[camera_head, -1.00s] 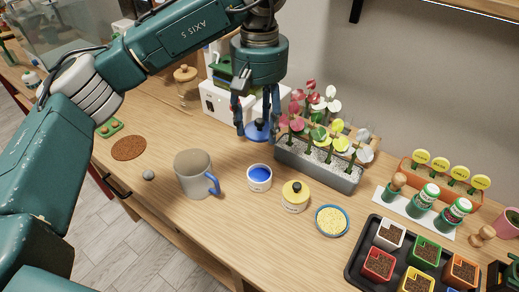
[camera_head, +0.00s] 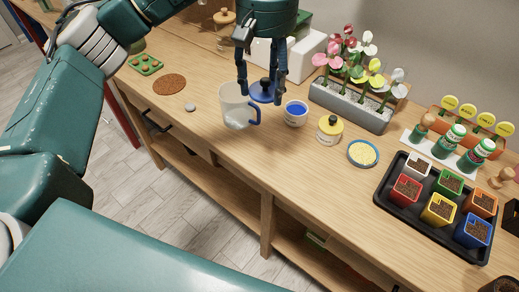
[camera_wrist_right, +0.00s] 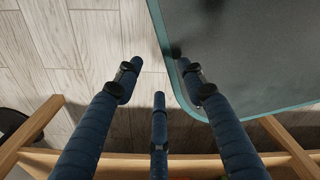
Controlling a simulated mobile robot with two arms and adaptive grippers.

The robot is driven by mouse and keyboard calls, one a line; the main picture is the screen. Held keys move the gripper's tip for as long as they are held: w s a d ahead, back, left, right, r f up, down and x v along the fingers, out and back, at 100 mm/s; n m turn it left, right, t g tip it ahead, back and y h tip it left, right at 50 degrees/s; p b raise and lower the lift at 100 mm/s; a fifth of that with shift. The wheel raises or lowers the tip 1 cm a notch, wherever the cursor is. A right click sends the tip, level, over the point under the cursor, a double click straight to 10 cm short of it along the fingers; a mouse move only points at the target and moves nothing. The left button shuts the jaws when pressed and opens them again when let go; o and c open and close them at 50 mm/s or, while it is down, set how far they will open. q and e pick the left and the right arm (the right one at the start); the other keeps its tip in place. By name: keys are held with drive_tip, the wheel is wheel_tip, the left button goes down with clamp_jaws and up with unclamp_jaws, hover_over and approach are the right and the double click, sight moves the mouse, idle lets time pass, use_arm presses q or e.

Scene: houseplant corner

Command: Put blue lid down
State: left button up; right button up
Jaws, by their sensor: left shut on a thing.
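The blue lid (camera_head: 263,97) with a dark knob is held by my left gripper (camera_head: 262,82), whose fingers are shut around the knob. In the head view the lid overlaps the upper right side of the grey mug (camera_head: 233,108), near its blue handle; its height above the table is hard to tell. An open white jar with blue contents (camera_head: 296,114) stands just right of the lid. My right gripper (camera_wrist_right: 160,78) shows in the right wrist view with its fingers spread and nothing between them, above the floor.
The flower planter (camera_head: 350,105) is behind, and a black seedling tray (camera_head: 393,205) sits far right. A brown round mat (camera_head: 169,84) and grey pebble (camera_head: 190,107) lie left. The table front is clear.

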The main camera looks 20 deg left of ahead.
use_arm(q)
hover_over(265, 146)
wheel_tip(265, 146, down, 10)
wheel_tip(265, 146, down, 3)
drive_tip(key=shift+s+r+p, duration=0.1)
drive_tip(key=shift+s+p, duration=0.05)
drive_tip(key=shift+p, duration=0.2)
drive_tip(key=shift+f, duration=1.05)
wheel_tip(265, 146, down, 3)
drive_tip(key=shift+f+p, duration=0.2)
drive_tip(key=shift+p, duration=0.2)
drive_tip(key=shift+f, duration=0.1)
drive_tip(key=shift+f+b, duration=0.2)
drive_tip(key=shift+b, duration=0.15)
drive_tip(key=o, duration=0.9)
drive_tip(key=shift+r, duration=0.1)
use_arm(e)
drive_tip(key=shift+t, duration=0.3)
drive_tip(key=w, duration=0.2)
drive_tip(key=w+r, duration=0.1)
drive_tip(key=w, duration=0.2)
drive_tip(key=shift+d, duration=0.2)
